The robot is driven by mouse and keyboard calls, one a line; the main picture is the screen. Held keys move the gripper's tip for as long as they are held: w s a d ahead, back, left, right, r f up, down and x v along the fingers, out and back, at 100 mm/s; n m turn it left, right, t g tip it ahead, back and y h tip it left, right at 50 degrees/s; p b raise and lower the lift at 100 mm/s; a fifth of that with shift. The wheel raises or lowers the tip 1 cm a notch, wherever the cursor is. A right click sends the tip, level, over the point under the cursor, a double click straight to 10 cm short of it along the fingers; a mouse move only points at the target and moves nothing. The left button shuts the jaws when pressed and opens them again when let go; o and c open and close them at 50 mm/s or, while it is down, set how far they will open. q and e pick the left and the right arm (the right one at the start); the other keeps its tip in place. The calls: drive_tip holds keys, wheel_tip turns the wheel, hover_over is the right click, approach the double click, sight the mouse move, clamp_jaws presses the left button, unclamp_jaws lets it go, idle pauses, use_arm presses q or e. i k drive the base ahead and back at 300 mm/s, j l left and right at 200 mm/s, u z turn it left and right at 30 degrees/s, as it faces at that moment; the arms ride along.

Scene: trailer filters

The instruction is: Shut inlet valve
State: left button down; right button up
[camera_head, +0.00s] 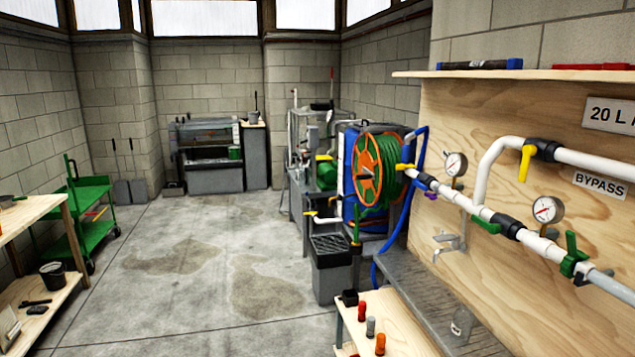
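A white pipe run (458,198) crosses the plywood panel at the right. No label reading inlet is visible, so I cannot tell which valve is the inlet valve. A yellow valve handle (405,167) sits at the pipe's left end, by the hose reel. A green handle (487,225) lies roughly along the pipe mid-run. Another green handle (571,250) stands up from the pipe at the lower right. A yellow handle (525,164) hangs down across the upper pipe, near the BYPASS label (599,185). Neither of my grippers is in view.
Two gauges (547,209) (455,164) rise from the pipe. A grey bench (420,300) and a wooden table (395,330) with small bottles stand below. A hose reel (372,168) and bin (331,268) are left of the panel. The concrete floor (190,270) is open.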

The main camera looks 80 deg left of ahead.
sight(415, 181)
drive_tip(key=j+u, duration=0.95)
drive_tip(key=u, duration=0.2)
drive_tip(key=i+j+u, duration=0.15)
drive_tip(key=j+u, duration=0.25)
drive_tip(key=i+j+u, duration=0.2)
drive_tip(key=i+j, duration=0.3)
drive_tip(key=i, duration=0.1)
